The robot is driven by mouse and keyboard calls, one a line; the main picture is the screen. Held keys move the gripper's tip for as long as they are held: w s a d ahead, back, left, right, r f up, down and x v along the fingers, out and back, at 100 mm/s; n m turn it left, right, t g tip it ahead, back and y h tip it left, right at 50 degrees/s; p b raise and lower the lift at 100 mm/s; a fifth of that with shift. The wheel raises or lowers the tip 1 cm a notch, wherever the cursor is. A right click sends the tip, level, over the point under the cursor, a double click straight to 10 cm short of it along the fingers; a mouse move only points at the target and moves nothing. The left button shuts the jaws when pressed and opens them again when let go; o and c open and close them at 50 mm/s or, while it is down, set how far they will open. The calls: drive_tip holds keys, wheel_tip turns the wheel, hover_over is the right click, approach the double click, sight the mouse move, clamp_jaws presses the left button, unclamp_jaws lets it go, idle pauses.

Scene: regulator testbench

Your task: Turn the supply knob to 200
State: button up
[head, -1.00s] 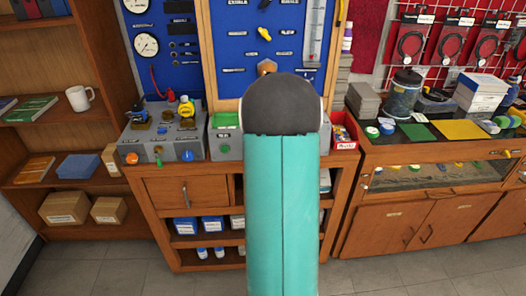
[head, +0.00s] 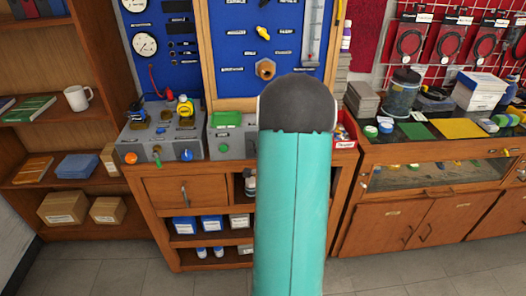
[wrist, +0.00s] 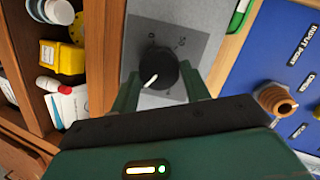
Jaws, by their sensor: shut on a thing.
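The black round supply knob (wrist: 163,66) shows in the wrist view on a grey panel (wrist: 192,20). Its white pointer line faces the lower left of the picture. Small marks are printed around it, too small to read for certain. My gripper (wrist: 160,84) is shut on the knob, with one green finger on each side of it. In the head view my teal arm stands in front of the bench, and the gripper and knob are hidden behind it.
A grey box with valves and a blue knob (head: 187,154) stands at the bench's left. The blue board (head: 232,85) rises behind.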

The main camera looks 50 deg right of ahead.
drive_tip(key=shift+r, duration=0.1)
drive_tip(key=o, duration=1)
drive_tip(key=v, duration=1.3)
drive_tip(key=shift+s+a, duration=0.15)
drive_tip(key=shift+s, duration=0.2)
